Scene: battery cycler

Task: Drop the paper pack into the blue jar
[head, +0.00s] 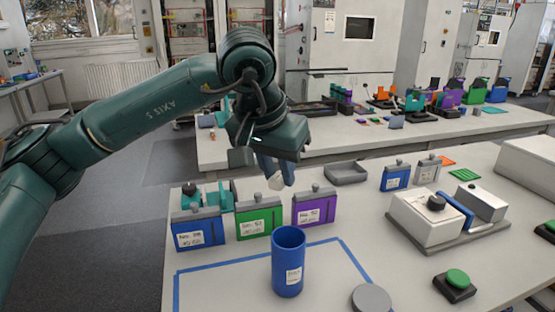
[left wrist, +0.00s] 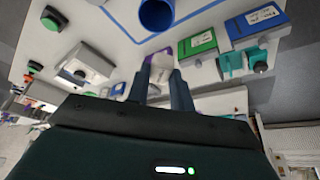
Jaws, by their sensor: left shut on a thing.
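The blue jar (head: 288,262) stands upright and open at the top on the near table, inside a blue tape outline. It also shows at the top of the left wrist view (left wrist: 157,14). My left gripper (head: 276,180) is above the table, behind and above the jar, with its fingers pointing down. It is shut on the small white paper pack (head: 277,182), which shows between the fingertips in the left wrist view (left wrist: 161,62). The pack is clear of the jar. My right gripper is not in view.
Blue (head: 197,228), green (head: 258,216) and purple (head: 314,206) labelled cells stand behind the jar. A grey lid (head: 371,299) lies right of it. A grey tray (head: 346,173), a white device (head: 430,217) and a green button (head: 457,279) are farther right.

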